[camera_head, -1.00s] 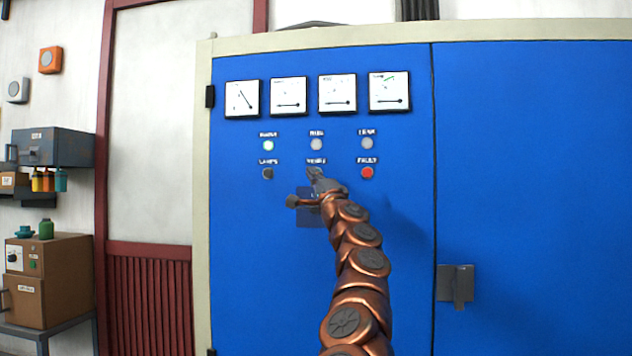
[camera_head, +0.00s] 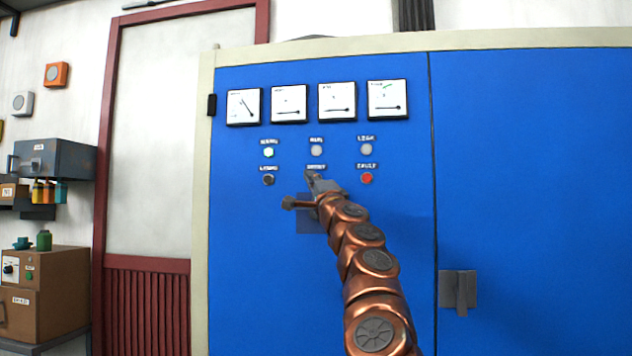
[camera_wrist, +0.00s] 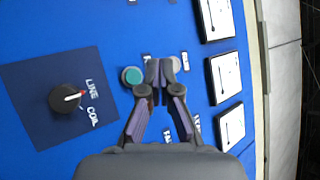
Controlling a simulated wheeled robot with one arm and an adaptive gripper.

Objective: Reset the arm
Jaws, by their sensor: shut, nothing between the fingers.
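My copper-jointed arm (camera_head: 367,262) reaches up from the bottom of the head view to the blue cabinet's panel. My gripper (camera_head: 311,178) is at the middle of the lower button row, just under a small label. In the wrist view my gripper (camera_wrist: 161,70) has its two dark fingertips together with nothing between them. A green button (camera_wrist: 132,76) shows just left of the fingertips there. A grey round lamp (camera_wrist: 177,64) is partly hidden behind them. I cannot tell whether the tips touch the panel.
A rotary knob (camera_wrist: 66,97) marked LINE and COIL sits on a dark plate. Several gauges (camera_head: 289,103) line the panel top. The red fault button (camera_head: 366,179) and lit green lamp (camera_head: 268,152) are nearby. A door handle (camera_head: 459,290) sticks out at right.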

